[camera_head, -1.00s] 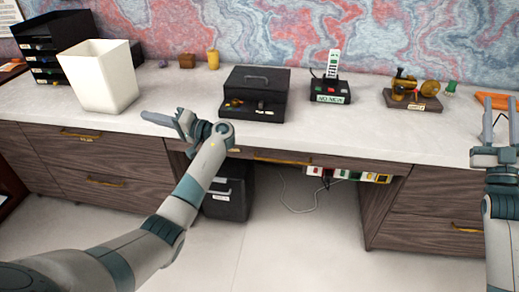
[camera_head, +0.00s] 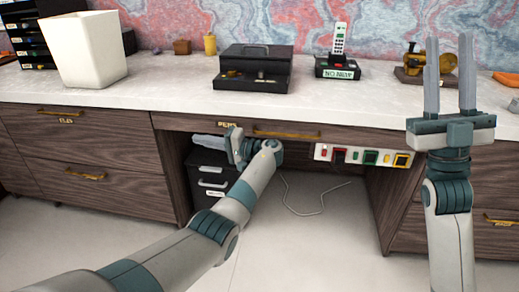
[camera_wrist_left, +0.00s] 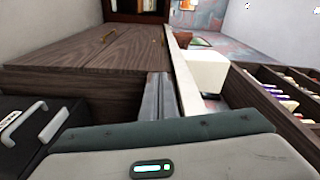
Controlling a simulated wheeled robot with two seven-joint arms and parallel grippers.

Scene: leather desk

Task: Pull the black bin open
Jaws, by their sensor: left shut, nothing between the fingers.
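The black bin (camera_head: 207,167) stands on the floor under the desk, in the knee space beside the left wooden drawers. Light grey handles show on its front. My left gripper (camera_head: 205,140) is at the bin's top front, its fingers pointing left with nothing between them; I cannot tell whether they touch it. The left wrist view shows the bin (camera_wrist_left: 22,150) at the lower left, with its handles, and the closed fingers (camera_wrist_left: 157,95) pointing away in the middle. My right gripper (camera_head: 449,75) is open and empty, fingers up, in front of the right side of the desk.
The desk top (camera_head: 160,98) overhangs the bin, with a thin drawer (camera_head: 285,130) beneath it. A power strip (camera_head: 362,157) hangs at the right of the knee space, and a cable (camera_head: 310,212) lies on the floor.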

